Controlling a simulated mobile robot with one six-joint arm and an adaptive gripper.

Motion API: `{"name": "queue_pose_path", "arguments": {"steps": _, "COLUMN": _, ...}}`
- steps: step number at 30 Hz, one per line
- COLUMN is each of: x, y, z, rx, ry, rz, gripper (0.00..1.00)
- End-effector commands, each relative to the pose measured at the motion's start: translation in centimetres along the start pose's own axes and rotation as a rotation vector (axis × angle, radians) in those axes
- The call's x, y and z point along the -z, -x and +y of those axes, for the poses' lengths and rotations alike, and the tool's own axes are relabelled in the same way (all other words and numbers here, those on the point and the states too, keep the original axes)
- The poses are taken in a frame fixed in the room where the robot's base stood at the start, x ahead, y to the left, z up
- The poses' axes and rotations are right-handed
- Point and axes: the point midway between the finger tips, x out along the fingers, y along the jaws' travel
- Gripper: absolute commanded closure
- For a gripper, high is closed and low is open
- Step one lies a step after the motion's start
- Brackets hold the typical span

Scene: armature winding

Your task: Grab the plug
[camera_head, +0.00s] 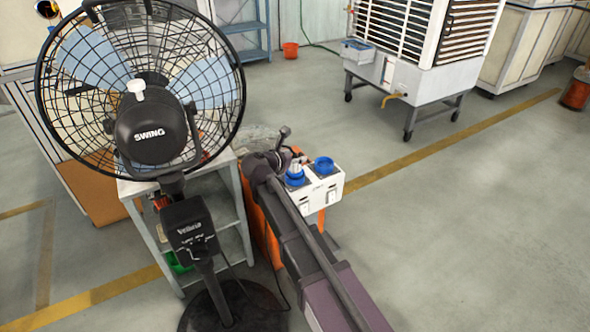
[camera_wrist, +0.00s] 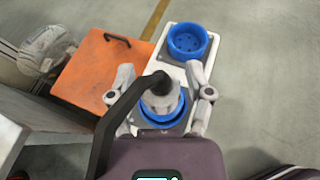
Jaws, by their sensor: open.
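The plug (camera_wrist: 163,100) is a pale grey-white body with a thick dark cable curving from its top toward the lower left. It stands over the nearer blue socket (camera_wrist: 150,121) of a white box; I cannot tell how deep it sits. In the head view the plug (camera_head: 295,168) shows at the left socket, partly behind my gripper. My gripper (camera_wrist: 160,74) is open, with one grey finger on each side of the plug. Gaps show between the fingers and the plug. In the head view my gripper (camera_head: 275,155) is at the left end of the white box (camera_head: 328,190).
A second blue socket (camera_wrist: 187,41) is empty. An orange cabinet (camera_wrist: 100,68) with a dark handle lies to the left. A standing fan (camera_head: 150,130) and a grey shelf (camera_head: 232,215) stand left of my arm.

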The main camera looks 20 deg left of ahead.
Motion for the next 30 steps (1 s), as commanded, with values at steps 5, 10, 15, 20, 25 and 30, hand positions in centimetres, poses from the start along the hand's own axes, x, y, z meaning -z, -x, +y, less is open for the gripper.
{"name": "queue_pose_path", "arguments": {"steps": 5, "x": 0.01, "y": 0.02, "z": 0.01, "rx": 0.000, "ry": 0.000, "rz": 0.000, "gripper": 0.57}}
{"name": "queue_pose_path", "arguments": {"steps": 10, "x": 0.04, "y": 0.03, "z": 0.01, "rx": 0.000, "ry": -0.001, "rz": 0.001, "gripper": 1.00}}
{"name": "queue_pose_path", "arguments": {"steps": 15, "x": 0.10, "y": 0.03, "z": 0.00, "rx": 0.000, "ry": -0.001, "rz": 0.003, "gripper": 1.00}}
{"name": "queue_pose_path", "arguments": {"steps": 20, "x": 0.16, "y": 0.04, "z": 0.00, "rx": 0.000, "ry": -0.002, "rz": 0.005, "gripper": 1.00}}
{"name": "queue_pose_path", "arguments": {"steps": 25, "x": 0.02, "y": 0.12, "z": 0.00, "rx": 0.000, "ry": -0.002, "rz": 0.005, "gripper": 1.00}}
{"name": "queue_pose_path", "arguments": {"steps": 30, "x": -0.54, "y": 0.36, "z": 0.01, "rx": 0.000, "ry": -0.002, "rz": 0.004, "gripper": 1.00}}
